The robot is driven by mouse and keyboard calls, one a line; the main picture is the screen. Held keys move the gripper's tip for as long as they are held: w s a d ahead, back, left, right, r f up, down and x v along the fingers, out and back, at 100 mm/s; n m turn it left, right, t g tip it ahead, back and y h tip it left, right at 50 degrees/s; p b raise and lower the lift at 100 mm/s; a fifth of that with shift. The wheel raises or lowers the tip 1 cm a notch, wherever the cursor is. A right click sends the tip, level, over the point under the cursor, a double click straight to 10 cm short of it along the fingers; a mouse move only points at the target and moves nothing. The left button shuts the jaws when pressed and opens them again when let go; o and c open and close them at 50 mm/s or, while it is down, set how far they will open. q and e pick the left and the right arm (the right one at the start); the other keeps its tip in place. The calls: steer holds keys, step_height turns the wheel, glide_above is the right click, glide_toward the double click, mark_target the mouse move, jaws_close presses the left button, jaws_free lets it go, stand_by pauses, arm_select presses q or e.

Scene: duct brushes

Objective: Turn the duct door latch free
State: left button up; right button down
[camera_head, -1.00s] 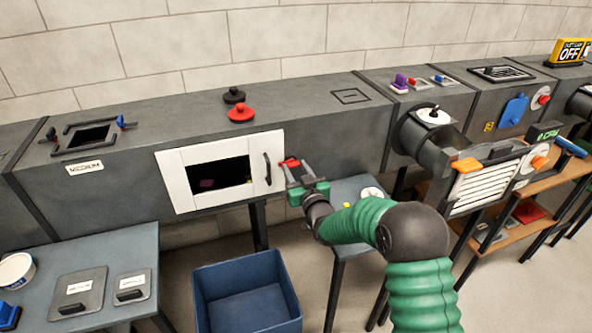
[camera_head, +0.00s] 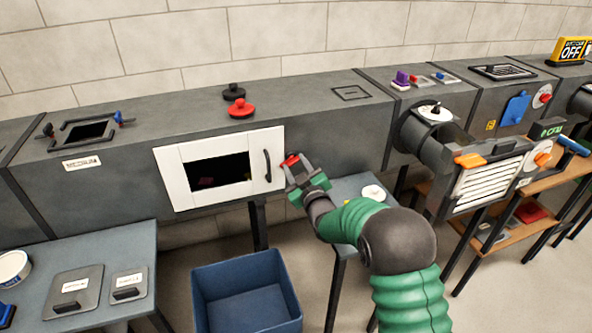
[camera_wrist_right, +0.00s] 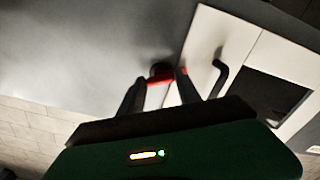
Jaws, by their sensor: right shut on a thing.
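The white duct door (camera_head: 222,168) with a dark window and a black handle (camera_head: 267,166) is set in the front of the grey duct. The red latch (camera_head: 290,161) sits just right of the door's edge. My right gripper (camera_head: 295,166) is at the latch with its fingers shut on it, hiding part of it. In the right wrist view the red latch (camera_wrist_right: 162,72) shows between the two dark fingertips, with the white door (camera_wrist_right: 228,50) and its handle (camera_wrist_right: 221,78) to the right. My left gripper is not in view.
A blue bin (camera_head: 247,292) stands on the floor below the door. A grey table (camera_head: 95,262) with flat plates is at the left. A red knob (camera_head: 241,108) sits on the duct top. A small table (camera_head: 350,190) stands below my right arm.

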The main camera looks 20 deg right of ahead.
steer(key=n+b, duration=0.1)
steer(key=n, duration=0.3)
steer(key=n+b, duration=0.2)
steer(key=n, duration=0.2)
steer(key=n+b, duration=0.1)
steer(key=n, duration=0.3)
steer(key=shift+a+f, duration=0.1)
steer(key=shift+f, duration=0.25)
steer(key=shift+s, duration=0.1)
steer(key=c, duration=1)
jaws_free()
steer(key=shift+c, duration=0.2)
steer(key=shift+o, duration=1)
steer(key=shift+r, duration=0.1)
steer(key=shift+r, duration=0.1)
